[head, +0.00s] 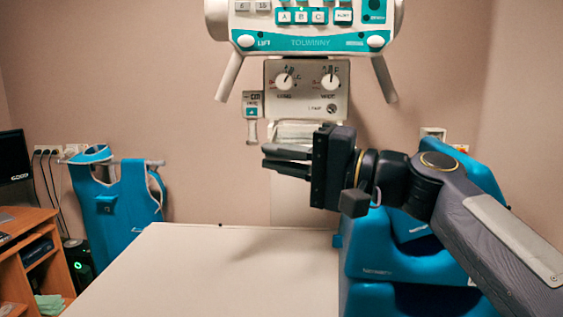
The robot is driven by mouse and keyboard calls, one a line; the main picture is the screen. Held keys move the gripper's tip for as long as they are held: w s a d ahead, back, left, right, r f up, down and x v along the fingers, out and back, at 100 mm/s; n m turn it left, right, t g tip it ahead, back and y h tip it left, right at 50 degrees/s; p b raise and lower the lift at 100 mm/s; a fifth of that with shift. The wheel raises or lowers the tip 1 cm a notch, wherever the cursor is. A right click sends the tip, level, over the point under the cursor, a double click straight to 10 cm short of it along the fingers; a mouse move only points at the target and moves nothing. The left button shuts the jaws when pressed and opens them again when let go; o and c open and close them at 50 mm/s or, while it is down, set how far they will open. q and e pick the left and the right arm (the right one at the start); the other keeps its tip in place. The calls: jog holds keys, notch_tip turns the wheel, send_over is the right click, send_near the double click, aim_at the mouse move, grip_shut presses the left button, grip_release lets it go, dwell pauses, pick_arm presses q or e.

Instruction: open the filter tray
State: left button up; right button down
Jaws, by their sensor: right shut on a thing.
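The filter tray (295,130) is a pale, see-through-looking piece under the grey collimator box (307,108), which has two knobs on its front. My right gripper (272,158) reaches in from the right, just below and in front of the tray. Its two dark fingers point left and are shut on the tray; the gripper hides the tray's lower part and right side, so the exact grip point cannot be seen. My left gripper is not in view.
The white and teal control head (310,42), with two downward handles, hangs above. A bare pale table (215,265) lies below. A blue cabinet-like unit (380,262) stands at the right. A blue apron (110,205) hangs at the left, near a wooden desk (30,245).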

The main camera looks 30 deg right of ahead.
jog(key=shift+s+a+r, duration=0.1)
jog(key=shift+s+r, duration=0.05)
jog(key=shift+r, duration=0.05)
jog(key=c, duration=1.5)
grip_release()
jog(key=shift+f, duration=0.1)
jog(key=shift+s, duration=0.15)
jog(key=b+v, duration=0.1)
jog(key=v, duration=0.6)
jog(key=shift+s+d+b, duration=0.15)
jog(key=shift+d+b, duration=0.15)
